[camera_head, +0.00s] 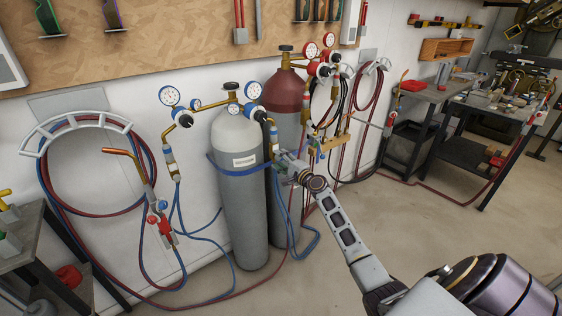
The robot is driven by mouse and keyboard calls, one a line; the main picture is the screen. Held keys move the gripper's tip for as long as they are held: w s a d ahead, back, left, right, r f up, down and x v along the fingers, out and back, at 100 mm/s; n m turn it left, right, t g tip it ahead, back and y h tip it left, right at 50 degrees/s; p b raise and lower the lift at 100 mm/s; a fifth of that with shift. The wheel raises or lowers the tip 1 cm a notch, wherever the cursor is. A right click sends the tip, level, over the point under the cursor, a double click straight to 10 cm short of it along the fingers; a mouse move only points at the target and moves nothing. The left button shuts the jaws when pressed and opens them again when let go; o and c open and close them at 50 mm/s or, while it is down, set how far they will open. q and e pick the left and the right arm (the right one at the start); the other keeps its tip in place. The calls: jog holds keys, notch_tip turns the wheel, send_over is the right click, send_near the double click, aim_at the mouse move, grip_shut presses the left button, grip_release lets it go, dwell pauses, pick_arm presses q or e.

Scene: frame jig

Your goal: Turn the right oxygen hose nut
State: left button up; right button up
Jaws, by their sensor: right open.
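The grey oxygen cylinder (240,200) stands against the wall with blue-ringed regulators at its top. The right blue regulator (262,115) has a gauge above it, and its brass and blue hose fitting (273,138) hangs down on the cylinder's right side. My right gripper (284,160) is at the lower end of this fitting, its arm reaching in from the lower right. The gripper is open. It is small here and overlaps the fitting, so I cannot tell whether the fingers touch the nut, which is mostly hidden. My left gripper is out of view.
A dark red-topped cylinder (285,92) with red gauges stands right behind the grey one. Blue and red hoses hang on a wall rack (80,122) and trail on the floor. A workbench (430,92) is at the right. The floor (400,215) at centre right is mostly clear.

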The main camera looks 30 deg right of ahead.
jog(key=shift+s, duration=0.15)
jog(key=s, duration=1.1)
jog(key=shift+s+d, duration=0.35)
jog(key=shift+d, duration=0.1)
dwell(0.4)
dwell(0.5)
